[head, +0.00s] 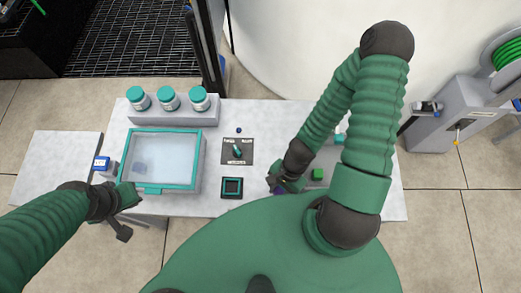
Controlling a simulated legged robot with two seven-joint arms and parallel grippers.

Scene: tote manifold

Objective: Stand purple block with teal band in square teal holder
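The square teal holder (232,187) is a dark block with a teal square outline, lying on the table left of my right gripper. My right gripper (278,184) is low over the table, just right of the holder and apart from it. A small dark purple patch (279,191) shows at its fingertips; it may be the purple block, but no teal band can be made out. Whether the fingers are closed on it is too small to tell. My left gripper (127,214) is open and empty, near the front left corner of the teal-rimmed tray.
The teal-rimmed tray (198,160) has a clear cover. Three teal-lidded jars (168,99) stand on a grey ledge behind it. A dark switch plate with a teal knob (237,151) lies behind the holder. A green block (318,174) is right of my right gripper.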

